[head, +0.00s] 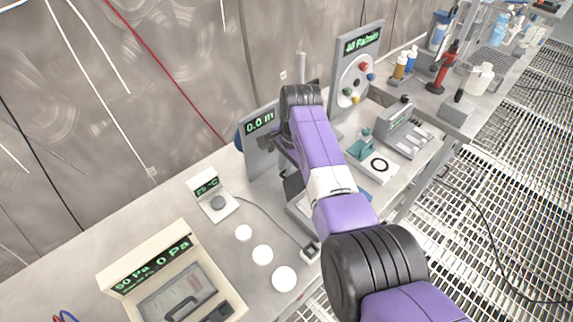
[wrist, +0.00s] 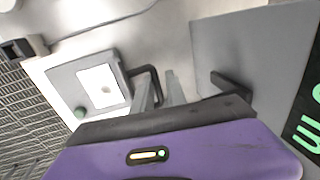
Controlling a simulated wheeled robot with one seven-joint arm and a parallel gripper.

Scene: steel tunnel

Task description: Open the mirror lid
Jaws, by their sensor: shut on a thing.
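In the wrist view, a grey box (wrist: 62,76) has a bright white panel (wrist: 101,86) and a green button (wrist: 80,112). A black bent handle (wrist: 152,72) stands at its right side, beside my grey fingers. My gripper (wrist: 160,88) is shut on this handle, though the contact is partly hidden by the gripper body. I cannot clearly tell which part is the mirror lid. In the head view, a grey upright panel (head: 262,158) reads "0.0 m"; my arm covers most of the device in front of it, and the gripper tips are hard to make out.
A dark bar (wrist: 231,80) and a large grey panel (wrist: 262,50) are close to the gripper's right. In the head view, the beige pressure box (head: 120,275), white discs (head: 262,255) and small temperature unit (head: 212,196) stand left. A dial panel (head: 357,82) stands behind right.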

